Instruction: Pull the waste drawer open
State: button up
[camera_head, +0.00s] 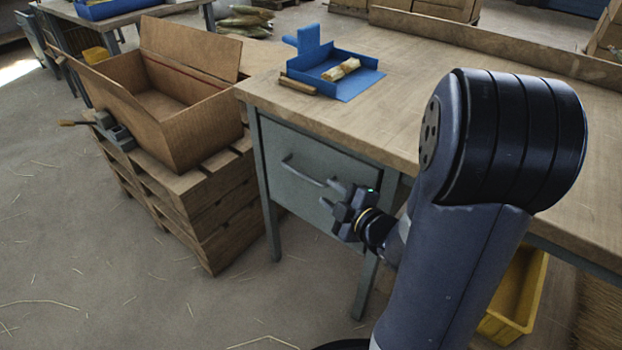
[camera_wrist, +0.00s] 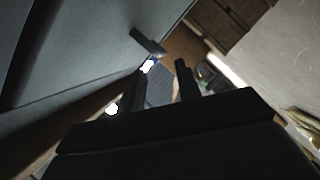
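The waste drawer (camera_head: 315,180) is a grey-green metal front under the workbench top, and it looks shut. Its bar handle (camera_head: 300,172) runs across the front. In the wrist view the drawer front (camera_wrist: 75,55) fills the left, and the handle (camera_wrist: 147,42) stands out from it beyond my fingertips. My gripper (camera_head: 330,196) is close in front of the drawer, just right of and below the handle in the head view. Its two fingers are apart in the wrist view (camera_wrist: 161,78), with no object seen held between them. I cannot tell the exact gap to the handle.
A blue tray (camera_head: 345,85) with a pale bundle sits on the workbench (camera_head: 420,75). An open cardboard box (camera_head: 190,120) stands on stacked pallets (camera_head: 225,225) left of the drawer. A yellow bin (camera_head: 520,300) is under the bench. The floor before the drawer is clear apart from straw.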

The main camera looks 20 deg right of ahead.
aim_at(316, 183)
jog(key=b+x, duration=0.1)
jog(key=x, duration=0.7)
jog(key=shift+w+f+b, duration=0.1)
jog(key=shift+w+b, duration=0.05)
jog(key=shift+b, duration=0.15)
jog(key=shift+c, duration=0.5)
grip_shut()
